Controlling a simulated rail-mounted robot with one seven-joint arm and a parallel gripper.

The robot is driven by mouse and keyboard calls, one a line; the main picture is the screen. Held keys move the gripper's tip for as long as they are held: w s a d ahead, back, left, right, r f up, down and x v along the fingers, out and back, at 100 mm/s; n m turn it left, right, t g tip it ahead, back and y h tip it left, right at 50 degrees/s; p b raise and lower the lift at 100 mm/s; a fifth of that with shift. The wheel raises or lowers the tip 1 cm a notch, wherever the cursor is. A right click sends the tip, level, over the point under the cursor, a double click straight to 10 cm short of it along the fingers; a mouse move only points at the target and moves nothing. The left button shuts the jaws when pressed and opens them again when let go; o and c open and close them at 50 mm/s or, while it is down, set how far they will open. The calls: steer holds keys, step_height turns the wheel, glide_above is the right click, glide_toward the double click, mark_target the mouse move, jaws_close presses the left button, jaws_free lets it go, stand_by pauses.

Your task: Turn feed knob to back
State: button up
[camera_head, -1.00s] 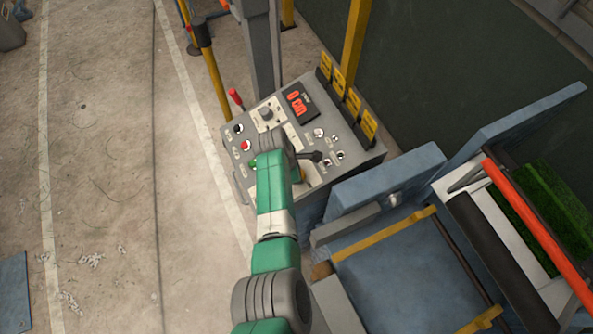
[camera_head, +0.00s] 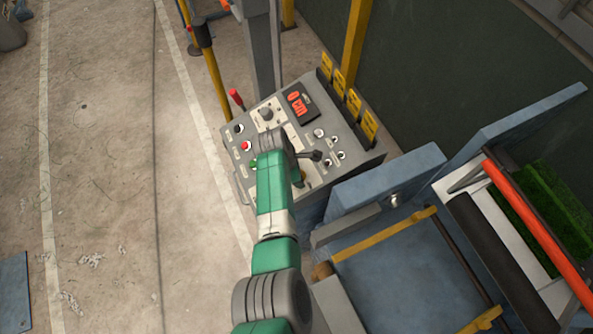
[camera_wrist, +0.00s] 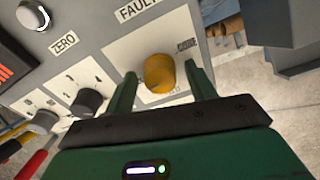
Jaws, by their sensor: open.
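A round yellow knob (camera_wrist: 159,73) sits on a white plate of the grey control panel (camera_wrist: 98,36) in the wrist view. I cannot clearly read the small label beside it, so I cannot tell for sure that it is the feed knob. My gripper (camera_wrist: 161,76) is open, with one green finger on each side of the yellow knob. I cannot tell whether either finger touches it. In the head view my arm reaches over the control panel (camera_head: 283,113) and hides part of its face and most of my gripper.
A black knob (camera_wrist: 87,102) and a silver-rimmed button (camera_wrist: 33,14) are nearby on the panel. A red-tipped lever (camera_head: 236,98) stands at the panel's left edge. A blue machine table (camera_head: 400,270) lies to the right. Open concrete floor (camera_head: 100,200) is to the left.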

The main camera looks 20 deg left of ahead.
steer(key=p+v, duration=0.1)
steer(key=v, duration=0.6)
steer(key=shift+r, duration=0.35)
steer(key=shift+a, duration=0.1)
